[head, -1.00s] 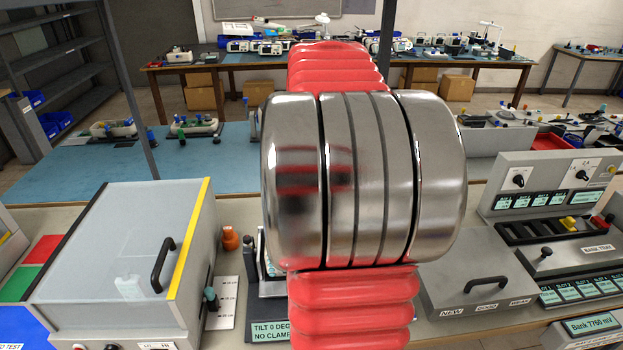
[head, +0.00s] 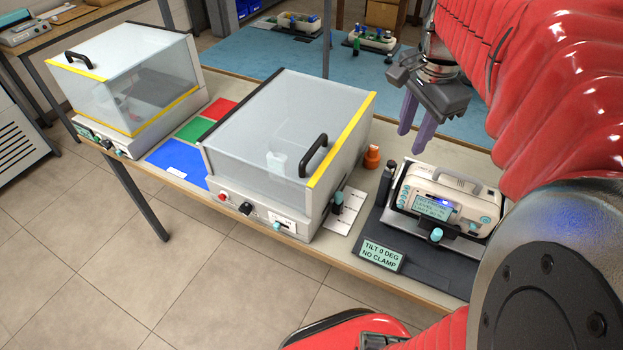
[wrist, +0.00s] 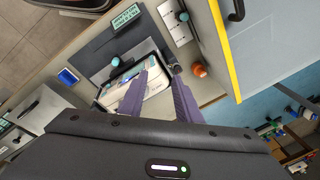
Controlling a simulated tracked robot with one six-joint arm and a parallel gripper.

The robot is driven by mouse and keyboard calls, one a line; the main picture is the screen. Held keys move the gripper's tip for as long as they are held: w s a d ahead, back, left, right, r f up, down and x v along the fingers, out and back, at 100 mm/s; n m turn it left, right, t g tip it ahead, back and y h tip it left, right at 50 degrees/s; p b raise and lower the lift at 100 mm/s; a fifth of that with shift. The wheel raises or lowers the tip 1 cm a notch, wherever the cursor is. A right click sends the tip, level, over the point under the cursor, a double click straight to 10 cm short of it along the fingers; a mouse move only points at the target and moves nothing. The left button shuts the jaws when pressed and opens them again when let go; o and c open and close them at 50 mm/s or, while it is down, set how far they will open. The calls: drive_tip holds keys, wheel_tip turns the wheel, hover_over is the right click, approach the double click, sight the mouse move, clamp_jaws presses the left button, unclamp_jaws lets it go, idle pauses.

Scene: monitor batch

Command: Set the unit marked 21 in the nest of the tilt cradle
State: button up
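A pale monitor unit (head: 452,208) with a lit screen, blue-green knobs and a top handle sits upright in the tilt cradle (head: 387,228); its number is too small to read. The cradle's display (head: 382,256) reads "TILT 0 DEG NO CLAMP". My gripper (head: 412,142) has purple fingers spread apart and empty, above and behind the unit, to its left in the head view. In the wrist view my gripper (wrist: 164,64) points toward the unit (wrist: 154,86), whose near part lies partly behind the fingers. I see no contact.
A clear-lidded box (head: 285,130) stands left of the cradle. A second clear-lidded box (head: 130,85) and red, green and blue mats (head: 178,165) are farther left.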

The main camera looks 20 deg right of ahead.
drive_tip(key=s+a+f+n+t, duration=0.2)
drive_tip(key=s+a+n, duration=0.1)
drive_tip(key=a+n, duration=0.5)
drive_tip(key=s+a+f+n+t+y, duration=0.1)
drive_tip(key=s+a+f+n+t, duration=0.1)
drive_tip(key=a+n, duration=0.7)
drive_tip(key=a+f, duration=0.1)
drive_tip(key=a, duration=0.3)
drive_tip(key=shift+s+f+n, duration=0.15)
drive_tip(key=shift+s+n, duration=0.15)
drive_tip(key=shift+s, duration=0.1)
